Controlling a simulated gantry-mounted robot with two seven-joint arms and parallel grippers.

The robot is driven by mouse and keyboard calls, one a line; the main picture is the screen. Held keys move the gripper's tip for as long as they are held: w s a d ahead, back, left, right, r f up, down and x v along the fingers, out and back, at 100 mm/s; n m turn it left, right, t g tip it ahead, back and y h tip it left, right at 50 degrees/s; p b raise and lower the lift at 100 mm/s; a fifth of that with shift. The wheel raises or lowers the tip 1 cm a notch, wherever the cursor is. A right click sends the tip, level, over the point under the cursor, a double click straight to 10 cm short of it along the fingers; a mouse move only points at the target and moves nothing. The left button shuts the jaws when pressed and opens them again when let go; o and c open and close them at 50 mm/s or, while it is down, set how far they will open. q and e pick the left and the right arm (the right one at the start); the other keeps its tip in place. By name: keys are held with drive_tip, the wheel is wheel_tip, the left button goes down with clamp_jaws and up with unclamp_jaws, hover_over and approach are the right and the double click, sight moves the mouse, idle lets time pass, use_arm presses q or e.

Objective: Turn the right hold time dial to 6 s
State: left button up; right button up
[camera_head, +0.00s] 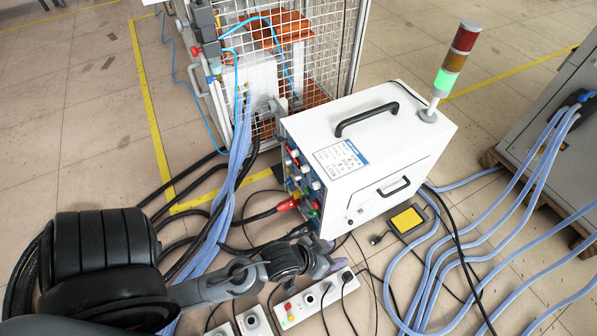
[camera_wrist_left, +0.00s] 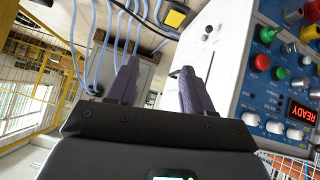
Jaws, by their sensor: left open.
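The white induction heater box (camera_head: 375,150) stands on the floor, its control panel (camera_head: 300,180) facing left and seen at a steep angle. In the left wrist view the blue panel (camera_wrist_left: 262,92) shows at the right, turned on its side, with a red READY display (camera_wrist_left: 301,111). A row of white dials (camera_wrist_left: 274,127) lies by the display; I cannot tell which is the right hold time dial or read its setting. My left gripper (camera_head: 326,262) is in front of the box, low and apart from the panel. Its purple fingers (camera_wrist_left: 158,72) are open and empty. My right gripper is out of view.
Red, green and yellow knobs and buttons (camera_wrist_left: 280,73) crowd the panel. A signal tower (camera_head: 455,60) lit green stands on the box. A wire cage (camera_head: 300,60) is behind it. A yellow pedal (camera_head: 407,219), power strips (camera_head: 313,298) and many cables cover the floor nearby.

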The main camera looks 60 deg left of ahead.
use_arm(q)
drive_tip(key=w+a+f+n+t+y+p, duration=0.1)
drive_tip(key=w+a+f+n+t+p, duration=0.1)
drive_tip(key=w+a+f+t, duration=0.3)
drive_tip(key=m+t+p, duration=0.3)
drive_tip(key=p, duration=0.9)
approach(302, 170)
drive_tip(key=w+b, duration=0.1)
drive_tip(key=w, duration=0.1)
drive_tip(key=w+b, duration=0.1)
drive_tip(key=w, duration=0.2)
drive_tip(key=w+b, duration=0.1)
drive_tip(key=w, duration=0.1)
drive_tip(key=shift+w+a+f, duration=0.15)
drive_tip(key=shift+w+f, duration=0.15)
drive_tip(key=shift+f, duration=0.1)
drive_tip(key=shift+w+r+b, duration=0.1)
drive_tip(key=shift+w+b, duration=0.3)
drive_tip(key=shift+w, duration=0.15)
clamp_jaws()
